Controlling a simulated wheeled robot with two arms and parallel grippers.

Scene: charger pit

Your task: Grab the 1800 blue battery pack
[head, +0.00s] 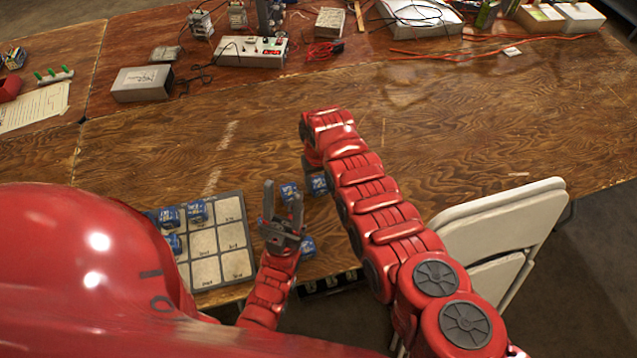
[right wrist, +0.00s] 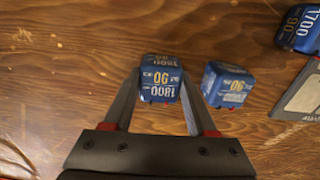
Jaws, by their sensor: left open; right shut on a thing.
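In the right wrist view, a blue battery pack marked 1800 (right wrist: 161,78) sits between the two fingers of my right gripper (right wrist: 158,95), which is shut on it. In the head view the right gripper is mostly hidden under my arm, with a blue pack (head: 317,184) showing at its end. A second blue pack (right wrist: 229,84) stands just right of the held one in the wrist view, apart from the fingers. My left gripper (head: 283,207) is open and points up the table, with a blue pack (head: 289,190) showing near its fingertips.
A gridded tray (head: 235,265) with several blue packs (head: 168,216) lies left of my left gripper. Another blue pack (head: 307,246) is beside that gripper. A pack marked 1700 (right wrist: 300,28) shows in the wrist view. A white folding chair (head: 500,235) stands right. The table's middle is clear.

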